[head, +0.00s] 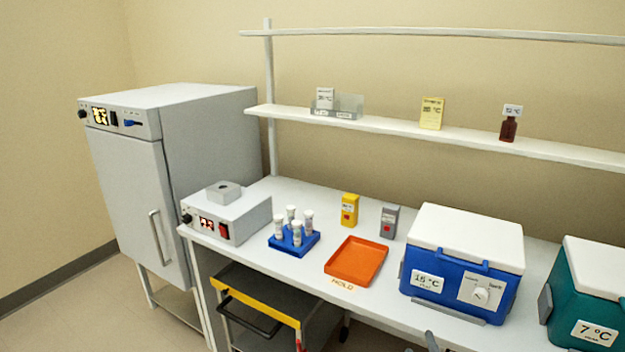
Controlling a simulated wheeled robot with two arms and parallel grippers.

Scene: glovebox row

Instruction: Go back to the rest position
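Neither of my grippers can be made out in the head view. A small dark grey part (432,342) shows at the bottom edge, in front of the bench; too little of it is visible to tell what it is. The white bench (330,215) runs along the wall, with no arm of mine over its visible top.
On the bench stand a grey heater box (245,217), blue tube rack (293,242), orange tray (356,262), blue cooler (440,297) and teal cooler (585,300). A grey incubator (130,200) stands left. A yellow-edged cart (258,298) sits under the bench. Floor at left is clear.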

